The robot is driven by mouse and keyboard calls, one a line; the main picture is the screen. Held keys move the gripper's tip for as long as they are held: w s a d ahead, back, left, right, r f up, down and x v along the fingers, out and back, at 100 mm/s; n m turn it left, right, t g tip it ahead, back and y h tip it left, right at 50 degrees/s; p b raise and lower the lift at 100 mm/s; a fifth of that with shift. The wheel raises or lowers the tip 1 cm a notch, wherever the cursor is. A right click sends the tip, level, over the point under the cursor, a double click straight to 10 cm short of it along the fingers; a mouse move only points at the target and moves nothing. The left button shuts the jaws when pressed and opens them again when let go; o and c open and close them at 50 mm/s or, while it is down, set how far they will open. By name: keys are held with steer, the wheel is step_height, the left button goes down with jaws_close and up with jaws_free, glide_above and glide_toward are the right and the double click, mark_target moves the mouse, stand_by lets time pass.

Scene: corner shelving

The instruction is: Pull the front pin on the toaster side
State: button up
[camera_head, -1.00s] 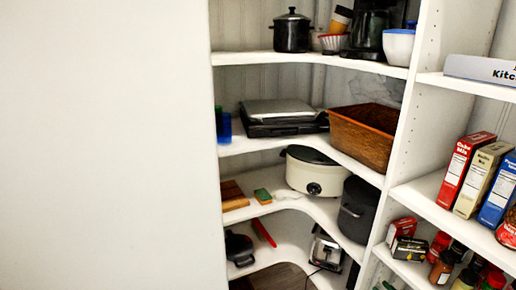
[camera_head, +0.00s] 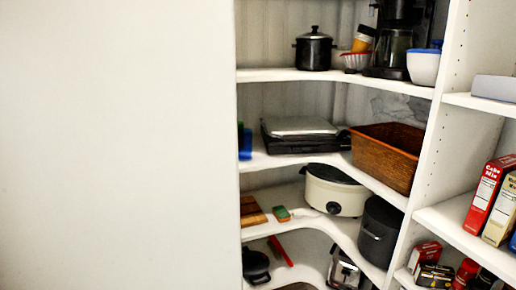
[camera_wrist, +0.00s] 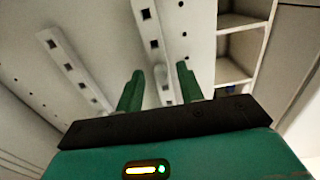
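The toaster (camera_head: 346,270) is a silver and black thing on the lowest visible shelf in the head view, partly cut off by the bottom edge. Its front pin is too small to make out. My gripper (camera_wrist: 158,88) shows only in the wrist view. Its two green fingers stand apart with nothing between them, so it is open and empty. The wrist view shows no toaster, only white perforated strips and a cubby-like shelf, so my gripper is away from the toaster.
A red object (camera_head: 280,250) and a small black pan (camera_head: 256,266) lie left of the toaster. A white wall (camera_head: 115,145) fills the left side.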

jaws_close()
steer(key=shift+s, duration=0.1)
stand_by(0.3)
steer(key=shift+v, duration=2.95)
